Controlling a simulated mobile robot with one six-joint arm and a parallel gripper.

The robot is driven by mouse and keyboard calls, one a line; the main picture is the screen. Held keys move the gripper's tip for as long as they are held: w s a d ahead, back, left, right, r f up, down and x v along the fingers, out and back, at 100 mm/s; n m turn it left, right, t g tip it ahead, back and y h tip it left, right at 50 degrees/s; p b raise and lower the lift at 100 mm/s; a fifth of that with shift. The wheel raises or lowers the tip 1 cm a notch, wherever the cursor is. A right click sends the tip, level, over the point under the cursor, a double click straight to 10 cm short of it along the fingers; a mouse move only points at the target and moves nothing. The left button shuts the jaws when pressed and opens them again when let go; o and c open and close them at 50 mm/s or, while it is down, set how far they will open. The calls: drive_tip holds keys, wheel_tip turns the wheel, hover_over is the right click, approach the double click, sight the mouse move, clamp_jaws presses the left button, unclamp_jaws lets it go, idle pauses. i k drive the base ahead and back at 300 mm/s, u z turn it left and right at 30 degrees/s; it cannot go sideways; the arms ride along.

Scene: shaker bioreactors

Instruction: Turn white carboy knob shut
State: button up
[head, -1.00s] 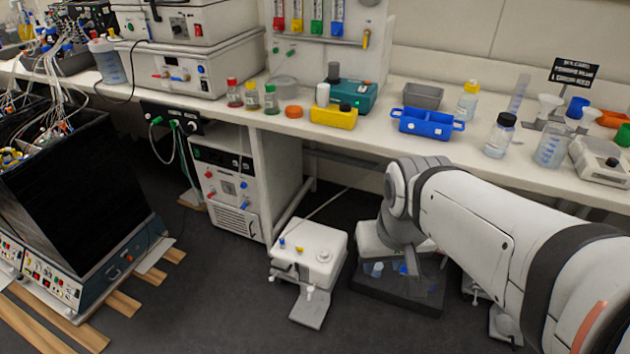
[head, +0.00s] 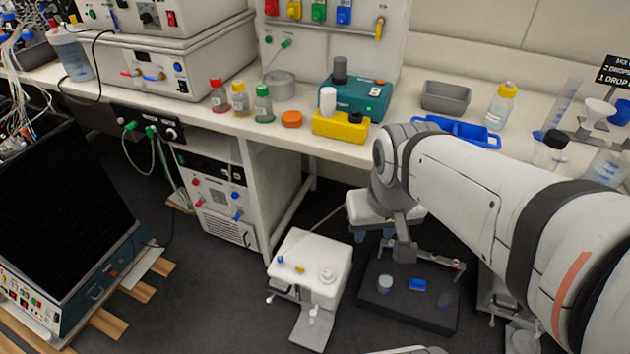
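A white carboy (head: 312,262) stands upright on the floor below the bench. Its top has a round white cap (head: 326,275) and small blue and yellow parts. Small pale fittings (head: 313,311) show low on its front, one perhaps the knob; whether it is turned open or shut is too small to tell. My gripper (head: 425,256) hangs to the right of this carboy, apart from it, above a dark tray. Its fingers are too small and dark to read, and I see nothing clearly held. A second white container (head: 360,207) behind my arm is partly hidden.
The dark tray (head: 386,319) holds a small cup (head: 385,284) and a blue piece (head: 417,285). The bench edge (head: 350,155) overhangs behind. Wooden slats lie at left; dark floor between is clear.

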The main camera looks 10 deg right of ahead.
sight(327, 274)
drive_tip(key=z, duration=1.7)
drive_tip(key=k, duration=1.15)
drive_tip(key=u, duration=0.75)
drive_tip(key=i, duration=1)
